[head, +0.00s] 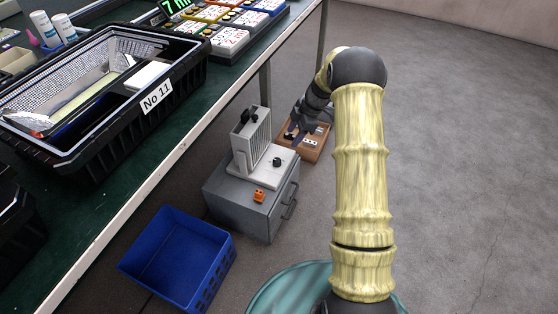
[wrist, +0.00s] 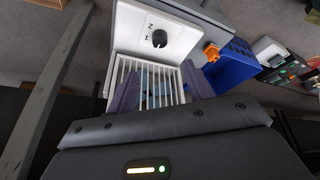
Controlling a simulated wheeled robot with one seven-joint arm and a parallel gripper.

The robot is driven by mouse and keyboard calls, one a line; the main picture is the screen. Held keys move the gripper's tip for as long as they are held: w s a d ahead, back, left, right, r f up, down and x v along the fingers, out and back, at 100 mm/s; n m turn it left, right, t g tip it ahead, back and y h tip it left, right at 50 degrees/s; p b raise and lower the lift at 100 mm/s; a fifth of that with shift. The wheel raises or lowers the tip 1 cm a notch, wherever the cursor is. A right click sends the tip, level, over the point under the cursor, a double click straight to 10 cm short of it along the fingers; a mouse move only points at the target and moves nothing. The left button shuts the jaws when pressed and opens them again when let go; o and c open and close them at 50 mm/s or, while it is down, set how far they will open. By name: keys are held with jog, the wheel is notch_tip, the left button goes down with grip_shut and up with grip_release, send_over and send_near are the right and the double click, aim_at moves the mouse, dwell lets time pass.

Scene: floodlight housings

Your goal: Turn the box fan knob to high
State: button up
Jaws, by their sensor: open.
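The box fan (head: 252,142) is a white unit with an upright grille, standing on a grey cabinet in the head view. Its black round knob (head: 277,161) sits on the white base plate. In the wrist view the knob (wrist: 159,38) shows on the white panel, with small dark marks beside it, and the white grille (wrist: 160,94) is nearer. I cannot tell which mark the knob points to. My gripper (wrist: 160,68) is open, with its dark fingers on either side of the grille in the picture and the knob beyond their tips. Nothing is held; it appears apart from the knob.
The grey cabinet (head: 234,199) carries a small orange piece (head: 259,196). An empty blue bin (head: 150,258) stands on the floor. A wooden box with sockets (head: 311,143) lies beyond the fan. The green table (head: 180,115) holds a black crate (head: 105,150). Floor at right is clear.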

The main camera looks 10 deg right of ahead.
aim_at(278, 160)
jog(key=b+x, duration=0.5)
jog(key=x, duration=0.8)
jog(key=shift+f+b, duration=0.35)
jog(key=shift+f, duration=0.1)
jog(key=shift+c, duration=0.4)
jog(key=c, duration=0.9)
